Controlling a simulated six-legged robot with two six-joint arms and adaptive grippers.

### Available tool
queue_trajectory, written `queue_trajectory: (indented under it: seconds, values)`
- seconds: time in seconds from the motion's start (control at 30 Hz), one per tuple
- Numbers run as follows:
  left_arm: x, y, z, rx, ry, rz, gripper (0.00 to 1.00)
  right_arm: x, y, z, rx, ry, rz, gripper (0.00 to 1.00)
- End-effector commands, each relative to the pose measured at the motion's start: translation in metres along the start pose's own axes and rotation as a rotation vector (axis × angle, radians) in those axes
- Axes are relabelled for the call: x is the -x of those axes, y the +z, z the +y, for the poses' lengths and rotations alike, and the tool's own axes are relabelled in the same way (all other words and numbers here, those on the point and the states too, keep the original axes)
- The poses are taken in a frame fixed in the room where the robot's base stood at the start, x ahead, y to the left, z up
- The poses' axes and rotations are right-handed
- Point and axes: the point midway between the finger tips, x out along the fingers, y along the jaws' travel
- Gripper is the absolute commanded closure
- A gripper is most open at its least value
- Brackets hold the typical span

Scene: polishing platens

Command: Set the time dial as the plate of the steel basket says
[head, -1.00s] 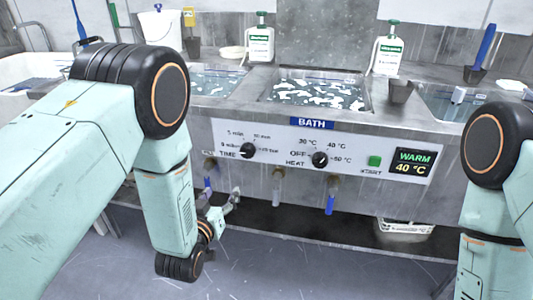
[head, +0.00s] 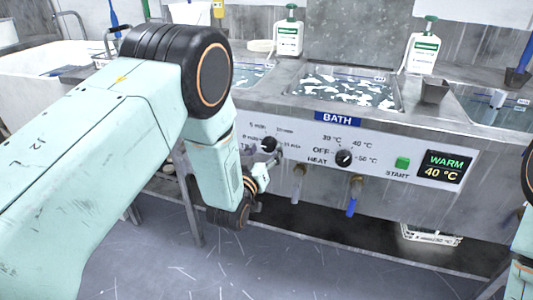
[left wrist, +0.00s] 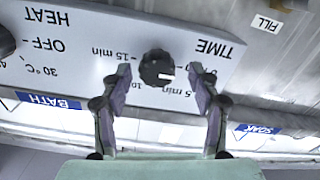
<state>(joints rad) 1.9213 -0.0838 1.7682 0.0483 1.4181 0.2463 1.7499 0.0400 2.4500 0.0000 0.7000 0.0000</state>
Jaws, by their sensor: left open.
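The time dial (head: 269,144) is a black round knob on the bath's white panel, partly crowded by my left gripper (head: 266,172). In the left wrist view, which is upside down, the time dial (left wrist: 154,68) lies between the two open fingers of my left gripper (left wrist: 159,76), with a gap on each side. Its white mark points to the lower right there, toward the side with the 5 min and partly hidden lowest labels; the exact setting is unclear. No plate of a steel basket is readable. My right gripper is out of view.
The heat dial (head: 344,158), green START button (head: 402,163) and display (head: 444,167) reading WARM 40 °C are right of the time dial. Taps (head: 298,182) hang below the panel. A white basket (head: 430,236) sits on the shelf below. Bottles (head: 288,36) stand behind the bath.

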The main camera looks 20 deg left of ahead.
Motion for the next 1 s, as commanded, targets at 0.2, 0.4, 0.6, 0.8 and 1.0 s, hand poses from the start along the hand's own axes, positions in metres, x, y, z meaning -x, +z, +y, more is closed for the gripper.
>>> queue_trajectory:
  seconds: [0.2,0.4,0.6,0.8,1.0]
  values:
    - [-0.009,-0.0001,0.0025,-0.001,0.003,0.0,0.39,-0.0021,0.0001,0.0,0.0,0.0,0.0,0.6]
    - [-0.0094,0.0001,0.0032,0.0,0.003,-0.001,0.42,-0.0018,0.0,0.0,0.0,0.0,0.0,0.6]
    - [-0.0091,0.0002,0.003,0.0,0.003,-0.001,0.59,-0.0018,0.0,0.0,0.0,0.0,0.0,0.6]
    - [-0.009,0.0003,0.003,0.0,0.003,-0.001,0.76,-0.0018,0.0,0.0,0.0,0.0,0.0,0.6]
    - [-0.009,0.0004,0.003,0.0,0.003,-0.001,0.93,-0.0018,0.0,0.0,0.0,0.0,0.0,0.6]
